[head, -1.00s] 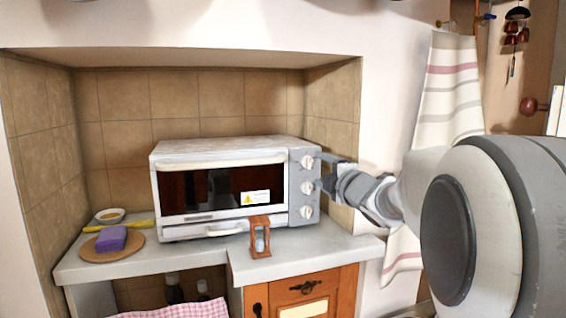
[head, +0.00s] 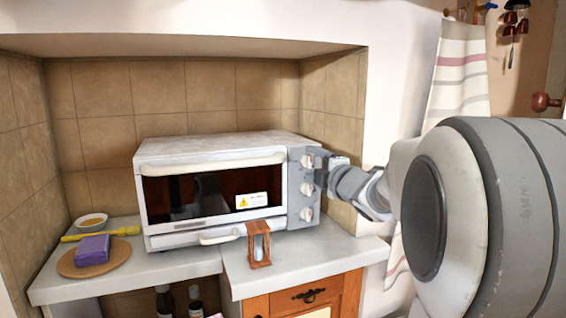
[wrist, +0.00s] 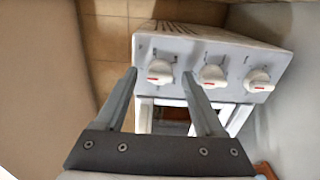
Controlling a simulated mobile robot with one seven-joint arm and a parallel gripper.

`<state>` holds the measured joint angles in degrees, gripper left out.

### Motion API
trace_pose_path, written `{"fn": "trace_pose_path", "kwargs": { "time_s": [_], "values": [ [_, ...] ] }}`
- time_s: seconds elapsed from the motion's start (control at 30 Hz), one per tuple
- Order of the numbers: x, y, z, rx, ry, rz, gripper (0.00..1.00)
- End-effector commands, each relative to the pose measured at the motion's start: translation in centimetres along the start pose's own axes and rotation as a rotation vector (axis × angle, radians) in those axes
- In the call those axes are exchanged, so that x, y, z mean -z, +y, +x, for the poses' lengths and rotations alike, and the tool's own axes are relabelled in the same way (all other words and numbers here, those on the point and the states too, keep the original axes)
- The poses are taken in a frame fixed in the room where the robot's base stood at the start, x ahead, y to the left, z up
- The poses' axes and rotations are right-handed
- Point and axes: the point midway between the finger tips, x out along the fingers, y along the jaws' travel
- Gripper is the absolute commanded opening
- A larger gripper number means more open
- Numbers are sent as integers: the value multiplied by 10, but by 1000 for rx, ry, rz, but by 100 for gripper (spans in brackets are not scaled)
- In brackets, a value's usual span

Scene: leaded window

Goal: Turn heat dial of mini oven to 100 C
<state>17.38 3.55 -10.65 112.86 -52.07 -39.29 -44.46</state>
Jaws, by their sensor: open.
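The white mini oven (head: 215,150) stands on the counter with its door shut. Its grey front panel carries three white dials in a column: top (head: 307,161), middle (head: 306,189) and bottom (head: 306,214). In the wrist view they run left to right as top (wrist: 159,71), middle (wrist: 212,75) and bottom (wrist: 258,79), each with a red mark. The markings are too small to read. My gripper (head: 323,160) is open at the top dial. In the wrist view its fingertips (wrist: 161,74) lie on either side of that dial; contact cannot be told.
A wooden-framed hourglass (head: 259,244) stands before the oven. A purple block (head: 92,249) rests on a round board (head: 68,265), with a yellow-handled tool (head: 100,233) and a small bowl (head: 91,220) behind. The niche's right wall (head: 345,130) is close to the gripper.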

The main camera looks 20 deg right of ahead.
Motion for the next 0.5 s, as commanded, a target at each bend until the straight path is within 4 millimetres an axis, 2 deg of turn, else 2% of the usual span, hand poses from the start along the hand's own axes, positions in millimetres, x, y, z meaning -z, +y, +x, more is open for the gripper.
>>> {"fn": "trace_pose_path", "kwargs": {
  "time_s": [0.33, 0.37, 0.5],
  "values": [
    [-1, 0, 0, 0, 0, 0, 71],
    [-1, 0, 0, 0, 0, 0, 69],
    [-1, 0, 0, 0, 0, 0, 44]
  ]
}}
